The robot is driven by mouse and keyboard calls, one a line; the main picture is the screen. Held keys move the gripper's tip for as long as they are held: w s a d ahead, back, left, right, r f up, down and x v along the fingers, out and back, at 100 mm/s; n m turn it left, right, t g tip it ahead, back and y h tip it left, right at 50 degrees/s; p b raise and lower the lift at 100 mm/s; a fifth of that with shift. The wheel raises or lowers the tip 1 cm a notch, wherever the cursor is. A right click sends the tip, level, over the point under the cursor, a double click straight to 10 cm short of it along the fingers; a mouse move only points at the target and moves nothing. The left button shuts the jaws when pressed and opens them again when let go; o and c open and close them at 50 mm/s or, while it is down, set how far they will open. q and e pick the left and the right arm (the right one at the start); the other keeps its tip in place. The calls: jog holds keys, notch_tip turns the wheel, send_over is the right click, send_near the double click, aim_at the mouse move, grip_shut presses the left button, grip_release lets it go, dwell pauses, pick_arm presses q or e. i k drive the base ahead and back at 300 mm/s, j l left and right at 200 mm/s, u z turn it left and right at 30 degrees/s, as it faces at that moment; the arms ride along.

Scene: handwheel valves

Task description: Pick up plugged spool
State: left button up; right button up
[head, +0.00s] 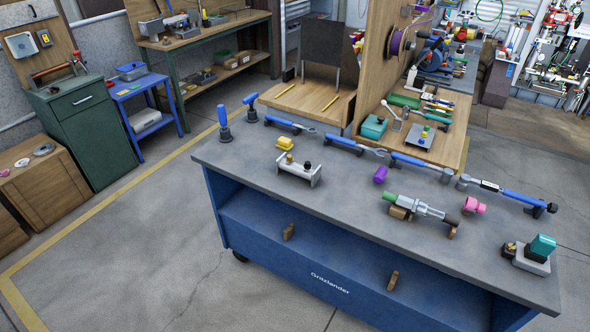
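A silvery metal spool (422,208) with a green plug-like end (389,197) and a dark reddish-brown far end lies on wooden blocks (401,213) on the grey-topped blue workbench (255,165). It looks like the plugged spool. A grey piece with upright end plates (299,173) and small dark and brass knobs stands further left on the bench. Neither of my grippers shows in the head view.
A purple cylinder (380,174), a pink part (474,206) and a yellow block (285,143) stand nearby. Blue-handled tools (345,145) line the back edge. A grey block with a teal top (540,248) is at the right corner. The bench's front left is clear.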

aim_at(313, 175)
jog(key=i+j+z, duration=0.1)
jog(key=i+j, duration=0.25)
jog(key=i+j+z, duration=0.15)
jog(key=i+j, duration=0.2)
jog(key=j, duration=0.2)
jog(key=i+j+z, duration=0.1)
jog(key=i+j, duration=0.25)
jog(key=j, duration=0.15)
